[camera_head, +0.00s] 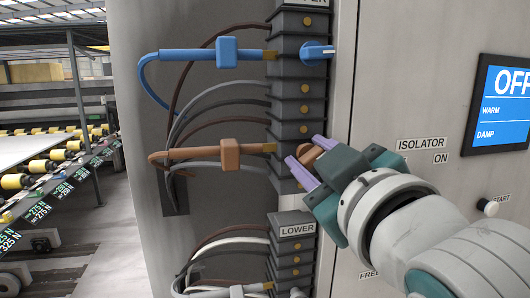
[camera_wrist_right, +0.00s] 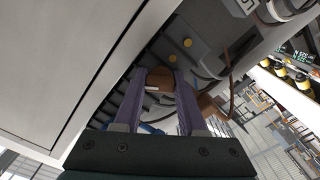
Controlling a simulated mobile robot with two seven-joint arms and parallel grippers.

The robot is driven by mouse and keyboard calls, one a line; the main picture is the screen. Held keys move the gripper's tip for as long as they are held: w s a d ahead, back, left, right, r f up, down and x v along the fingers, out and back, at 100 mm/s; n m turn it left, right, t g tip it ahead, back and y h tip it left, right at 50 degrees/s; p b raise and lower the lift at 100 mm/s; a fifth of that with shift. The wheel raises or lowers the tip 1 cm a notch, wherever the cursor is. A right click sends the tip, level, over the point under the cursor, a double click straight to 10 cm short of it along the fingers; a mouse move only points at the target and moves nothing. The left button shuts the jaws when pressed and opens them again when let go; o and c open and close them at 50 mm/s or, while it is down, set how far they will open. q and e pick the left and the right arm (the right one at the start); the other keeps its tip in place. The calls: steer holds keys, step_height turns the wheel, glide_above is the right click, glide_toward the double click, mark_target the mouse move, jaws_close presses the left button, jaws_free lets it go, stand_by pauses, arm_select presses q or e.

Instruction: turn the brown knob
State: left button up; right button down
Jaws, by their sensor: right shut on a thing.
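The brown knob (camera_head: 309,155) sits on the dark terminal block, level with the brown connector (camera_head: 230,153). My right gripper (camera_head: 306,152) reaches in from the lower right, its two purple fingers on either side of the knob and shut on it. In the right wrist view the brown knob (camera_wrist_right: 160,79) lies between the purple fingertips (camera_wrist_right: 161,84), partly hidden by them. My left gripper is not in view.
A blue knob (camera_head: 317,51) and a blue connector (camera_head: 225,57) are higher on the block. A lower terminal block (camera_head: 291,260) labelled LOWER is below. Cables loop to the left. A screen (camera_head: 503,103) reading OFF is at the right.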

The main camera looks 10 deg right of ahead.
steer(key=shift+m+p, duration=0.5)
steer(key=shift+m, duration=1.8)
steer(key=c, duration=0.8)
jaws_free()
steer(key=shift+o, duration=0.2)
steer(key=s+b, duration=0.3)
steer(key=s, duration=0.7)
steer(key=shift+d, duration=0.2)
